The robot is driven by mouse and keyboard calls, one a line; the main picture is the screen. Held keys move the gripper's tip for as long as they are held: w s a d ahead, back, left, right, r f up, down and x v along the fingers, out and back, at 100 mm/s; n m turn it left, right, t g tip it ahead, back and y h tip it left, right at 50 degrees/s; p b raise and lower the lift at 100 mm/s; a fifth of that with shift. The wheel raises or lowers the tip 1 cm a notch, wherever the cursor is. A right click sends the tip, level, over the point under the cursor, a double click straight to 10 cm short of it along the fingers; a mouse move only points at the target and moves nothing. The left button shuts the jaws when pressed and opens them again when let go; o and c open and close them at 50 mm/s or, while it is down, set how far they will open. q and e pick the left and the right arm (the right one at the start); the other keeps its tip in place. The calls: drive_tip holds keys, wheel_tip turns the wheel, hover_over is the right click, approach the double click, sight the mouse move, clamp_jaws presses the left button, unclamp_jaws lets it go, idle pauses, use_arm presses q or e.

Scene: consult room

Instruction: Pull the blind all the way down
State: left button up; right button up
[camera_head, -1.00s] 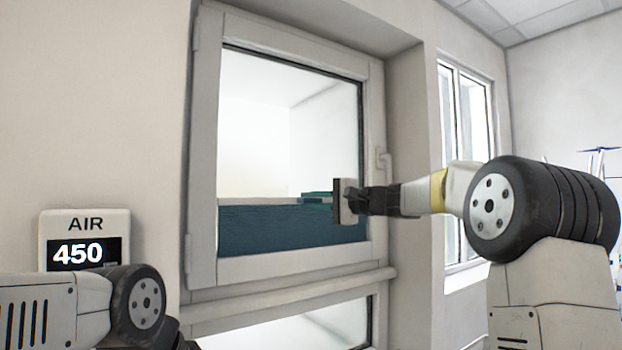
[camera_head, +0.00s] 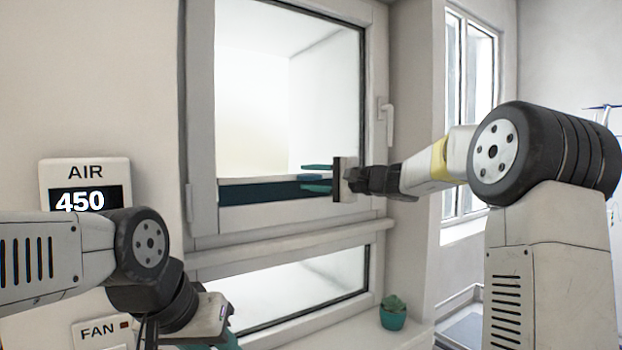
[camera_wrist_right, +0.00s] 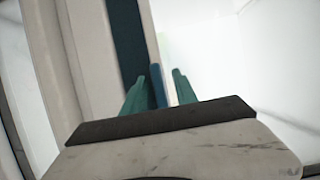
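The blind (camera_head: 255,192) is a dark teal band at the bottom of the upper window, with a pale rail (camera_head: 250,181) along its top edge. Bright glass shows above it. My right gripper (camera_head: 316,179) reaches in from the right, its teal fingers above and below the rail near its right end. In the right wrist view, the fingers (camera_wrist_right: 158,92) are close on both sides of the rail, and the dark blind (camera_wrist_right: 127,40) shows beside it. My left gripper (camera_head: 226,341) is at the lower left, away from the window, its fingertips mostly cut off.
The white window frame (camera_head: 201,120) surrounds the glass, with a handle (camera_head: 386,122) on its right side. A lower pane (camera_head: 300,285) lies beneath. AIR (camera_head: 85,172) and FAN (camera_head: 100,330) panels are on the left wall.

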drive_tip(key=v, duration=0.7)
drive_tip(key=shift+s+d, duration=0.2)
drive_tip(key=shift+d, duration=0.15)
